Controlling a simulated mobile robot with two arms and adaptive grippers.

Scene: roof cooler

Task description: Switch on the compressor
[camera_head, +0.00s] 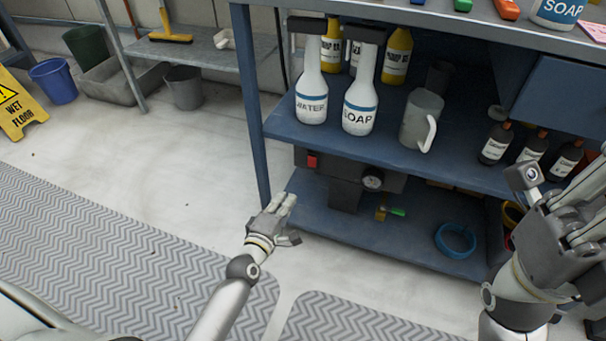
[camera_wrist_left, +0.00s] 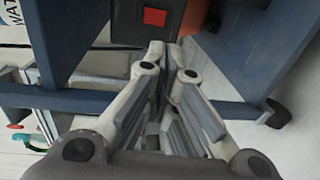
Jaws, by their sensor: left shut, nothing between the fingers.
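The compressor (camera_head: 345,187) is a dark unit with a round gauge (camera_head: 373,178), under the middle shelf of the blue bench. Its red square switch (camera_head: 312,161) is on its left front; whether it is on cannot be told. The red switch also shows in the left wrist view (camera_wrist_left: 155,16), just beyond my fingertips. My left gripper (camera_head: 288,200) is shut and empty, below and left of the switch and apart from it. It fills the middle of the left wrist view (camera_wrist_left: 168,50). My right gripper (camera_head: 575,215) is large at the right edge, partly cut off.
A blue bench leg (camera_head: 257,120) stands close left of the compressor. Spray bottles (camera_head: 311,92) and a grey jug (camera_head: 421,118) stand on the shelf above. A blue ring (camera_head: 455,240) lies on the bottom shelf.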

